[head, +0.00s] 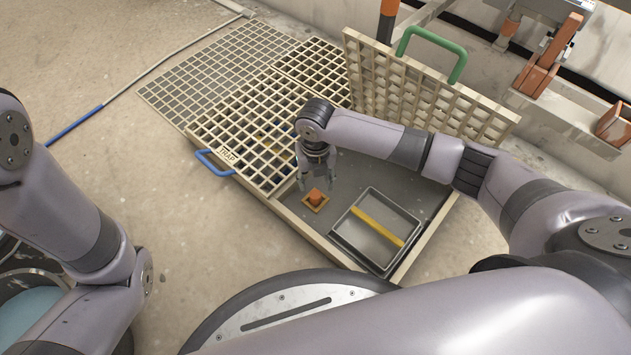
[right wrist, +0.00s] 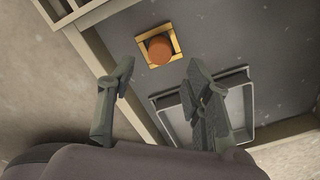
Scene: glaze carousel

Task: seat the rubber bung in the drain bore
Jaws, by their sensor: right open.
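The orange-brown rubber bung (head: 316,196) stands within a square tan frame (head: 308,207) on the grey floor of the trap pit. It shows in the right wrist view (right wrist: 159,50), inside the same frame (right wrist: 176,38), its top standing proud. The bore is hidden beneath the bung, and I cannot tell how deep the bung sits. My right gripper (head: 316,184) is open and empty, just above and beside the bung, fingers pointing down. In the right wrist view its fingertips (right wrist: 159,70) are apart, with the bung beyond them and not between them. My left gripper is out of view.
A grey tray (head: 345,243) with a yellow bar (head: 378,226) lies right of the bung. A slatted grate with a blue handle (head: 213,163) covers the pit's left part. A raised grate with a green handle (head: 436,42) stands behind. Bare pit floor lies behind the tray.

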